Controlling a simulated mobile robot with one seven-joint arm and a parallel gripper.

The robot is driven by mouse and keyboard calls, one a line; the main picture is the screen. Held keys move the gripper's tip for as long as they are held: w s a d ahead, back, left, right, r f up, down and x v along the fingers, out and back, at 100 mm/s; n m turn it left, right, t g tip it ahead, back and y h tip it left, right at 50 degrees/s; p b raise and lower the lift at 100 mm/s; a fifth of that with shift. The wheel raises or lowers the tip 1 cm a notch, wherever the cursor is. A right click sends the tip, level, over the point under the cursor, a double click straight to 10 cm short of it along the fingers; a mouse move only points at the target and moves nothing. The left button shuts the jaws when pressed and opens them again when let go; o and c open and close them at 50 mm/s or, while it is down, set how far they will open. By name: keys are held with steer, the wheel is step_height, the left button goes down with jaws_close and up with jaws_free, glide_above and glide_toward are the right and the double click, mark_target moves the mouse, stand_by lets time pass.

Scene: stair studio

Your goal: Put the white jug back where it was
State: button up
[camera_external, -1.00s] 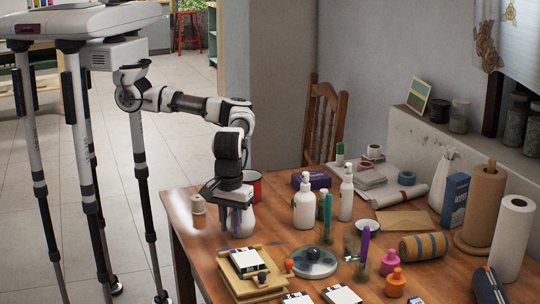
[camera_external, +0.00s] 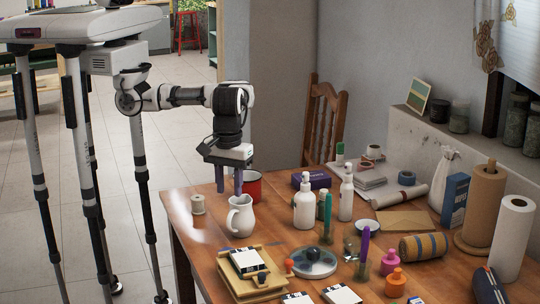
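The white jug (camera_external: 240,216) stands upright on the wooden table near its left end, with its handle toward the left. My gripper (camera_external: 229,188) points down, just above and slightly left of the jug's mouth in the picture. Its two fingers are apart with nothing between them. They look clear of the jug, though the exact gap in depth cannot be told.
A red mug (camera_external: 253,184) stands close behind the jug, and a spool (camera_external: 198,204) is to its left. A white pump bottle (camera_external: 304,206) stands to the right. The table's left corner is mostly bare.

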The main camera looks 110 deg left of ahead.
steer(key=shift+r, duration=0.85)
